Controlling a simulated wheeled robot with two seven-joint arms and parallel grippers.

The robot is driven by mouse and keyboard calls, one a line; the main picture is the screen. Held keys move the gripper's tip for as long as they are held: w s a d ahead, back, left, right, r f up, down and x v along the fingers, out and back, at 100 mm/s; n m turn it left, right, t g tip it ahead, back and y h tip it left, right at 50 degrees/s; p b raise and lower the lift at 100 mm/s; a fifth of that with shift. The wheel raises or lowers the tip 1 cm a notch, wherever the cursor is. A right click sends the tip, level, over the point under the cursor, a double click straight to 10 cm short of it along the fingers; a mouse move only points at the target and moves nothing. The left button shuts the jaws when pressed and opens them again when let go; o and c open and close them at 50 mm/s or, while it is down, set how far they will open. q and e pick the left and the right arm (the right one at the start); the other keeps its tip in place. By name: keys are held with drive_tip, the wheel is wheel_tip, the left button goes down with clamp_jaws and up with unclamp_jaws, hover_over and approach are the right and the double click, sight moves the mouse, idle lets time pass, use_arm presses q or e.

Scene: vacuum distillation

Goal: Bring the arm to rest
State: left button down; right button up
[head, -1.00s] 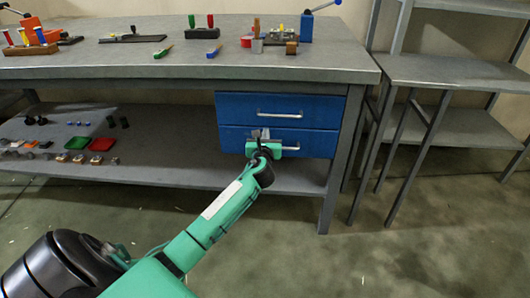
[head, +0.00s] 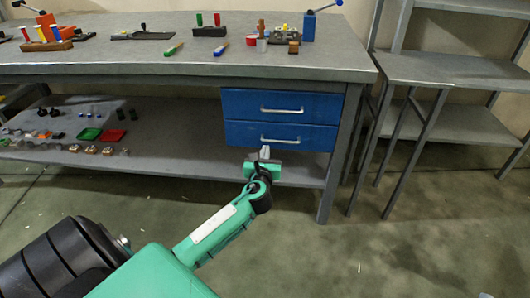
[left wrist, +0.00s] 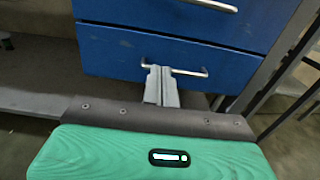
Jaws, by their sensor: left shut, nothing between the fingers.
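My left arm (head: 212,232) is green and reaches forward from the lower left in the head view. Its gripper (head: 265,150) is shut and empty, in front of the workbench's blue drawers (head: 290,104). In the left wrist view the two grey fingers (left wrist: 161,84) lie together and overlap the lower drawer's handle (left wrist: 190,73) in the picture; I cannot tell how far apart they are. Both drawers look closed. My right gripper is in neither view.
The grey workbench (head: 150,68) carries tools, blocks and coloured pegs. A grey shelving unit (head: 450,70) stands at the right. The floor (head: 400,240) in front is clear.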

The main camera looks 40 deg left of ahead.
use_arm(q)
drive_tip(key=shift+s+d, duration=0.3)
drive_tip(key=shift+s, duration=0.15)
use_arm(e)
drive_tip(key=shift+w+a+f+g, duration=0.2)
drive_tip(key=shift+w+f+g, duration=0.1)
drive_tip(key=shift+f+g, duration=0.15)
